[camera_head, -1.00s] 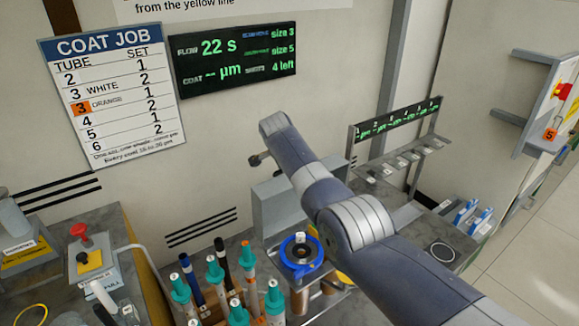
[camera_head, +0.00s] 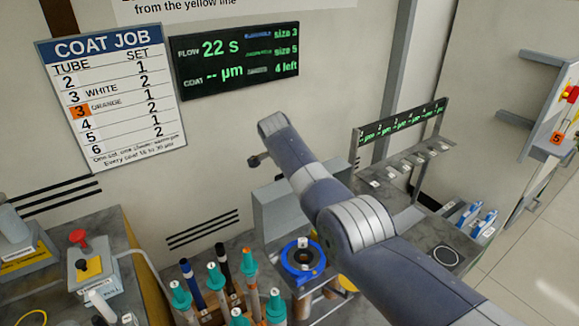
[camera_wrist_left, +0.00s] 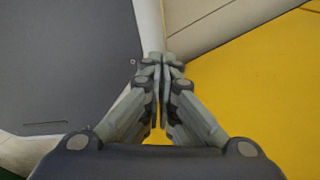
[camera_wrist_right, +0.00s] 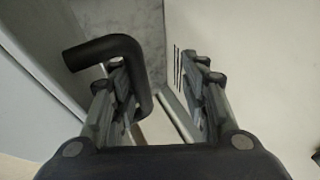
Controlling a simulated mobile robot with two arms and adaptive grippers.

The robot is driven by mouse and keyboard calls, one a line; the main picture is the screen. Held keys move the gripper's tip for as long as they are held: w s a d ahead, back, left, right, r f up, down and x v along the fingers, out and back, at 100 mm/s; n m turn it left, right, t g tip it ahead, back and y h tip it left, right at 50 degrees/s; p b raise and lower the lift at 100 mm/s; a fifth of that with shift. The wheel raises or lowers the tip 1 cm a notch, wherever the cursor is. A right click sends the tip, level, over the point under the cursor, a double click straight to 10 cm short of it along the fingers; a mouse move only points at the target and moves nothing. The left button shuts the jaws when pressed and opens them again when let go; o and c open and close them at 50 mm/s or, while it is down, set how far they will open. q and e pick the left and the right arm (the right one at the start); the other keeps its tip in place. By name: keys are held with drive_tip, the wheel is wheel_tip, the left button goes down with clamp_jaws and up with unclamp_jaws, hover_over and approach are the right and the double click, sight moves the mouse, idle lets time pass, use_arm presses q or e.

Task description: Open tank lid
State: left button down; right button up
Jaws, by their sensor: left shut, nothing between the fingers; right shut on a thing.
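My right gripper (camera_wrist_right: 160,88) is shut on a black bent handle (camera_wrist_right: 105,47) in the right wrist view. The handle runs beside the left finger, and a grey panel (camera_wrist_right: 35,85) stands at the left there. In the head view my right arm comes in from the lower right and hides its own gripper. A grey box-like panel (camera_head: 278,208) stands partly behind that arm; I cannot tell whether it is the tank lid. My left gripper (camera_wrist_left: 160,60) is shut and empty above a yellow surface in the left wrist view.
A blue-ringed cup (camera_head: 303,262) and several teal-topped tubes (camera_head: 250,268) stand close to the right arm. A slotted rack (camera_head: 405,165) is right of it. A red-knobbed device (camera_head: 93,265) stands at the left. Pale floor (camera_head: 530,265) is clear at the right.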

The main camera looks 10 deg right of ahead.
drive_tip(key=r, duration=0.1)
drive_tip(key=a+r, duration=0.1)
drive_tip(key=w+r+p, duration=0.1)
drive_tip(key=r, duration=0.1)
drive_tip(key=shift+a, duration=0.25)
drive_tip(key=shift+o, duration=0.3)
drive_tip(key=shift+a+r+p, duration=0.25)
drive_tip(key=shift+r, duration=0.35)
drive_tip(key=shift+a+r+p, duration=0.25)
drive_tip(key=shift+r+p, duration=0.05)
drive_tip(key=shift+r, duration=0.35)
drive_tip(key=shift+a+r+p, duration=0.25)
drive_tip(key=shift+r, duration=0.35)
drive_tip(key=shift+s+a+r, duration=0.25)
drive_tip(key=shift+a+r, duration=0.15)
drive_tip(key=shift+a, duration=0.1)
drive_tip(key=shift+s+a+r, duration=0.2)
drive_tip(key=shift+a+r, duration=0.15)
drive_tip(key=shift+a, duration=0.1)
drive_tip(key=shift+c, duration=0.3)
drive_tip(key=shift+r+p, duration=0.65)
drive_tip(key=shift+r, duration=0.2)
